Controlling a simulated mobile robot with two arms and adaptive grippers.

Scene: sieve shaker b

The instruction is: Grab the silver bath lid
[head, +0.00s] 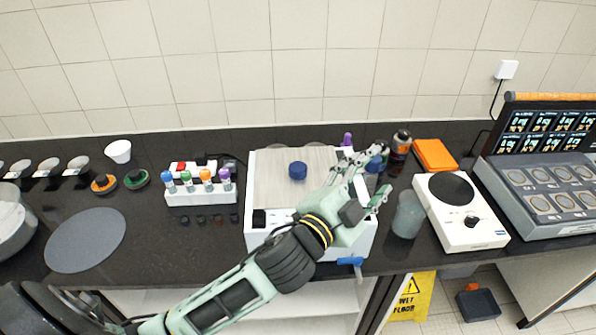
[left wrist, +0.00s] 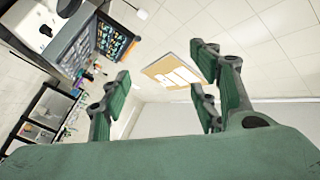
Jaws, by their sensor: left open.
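The silver bath lid (head: 268,188) lies flat on top of the white bath (head: 352,248) in the middle of the bench. A round dark blue knob (head: 297,170) stands on the lid. My left gripper (head: 376,178) is above the bath's right side, right of the knob and apart from it. It is open and empty. Its arm hides the lid's lower right part. In the left wrist view its spread fingers (left wrist: 165,85) show with nothing between them, facing the wall and ceiling. My right gripper is in neither view.
A white hot plate (head: 462,232) and a translucent beaker (head: 408,215) stand right of the bath. Bottles (head: 401,143) stand behind my gripper. A tube rack (head: 200,195) is left of the bath. A grey disc (head: 85,240) lies farther left.

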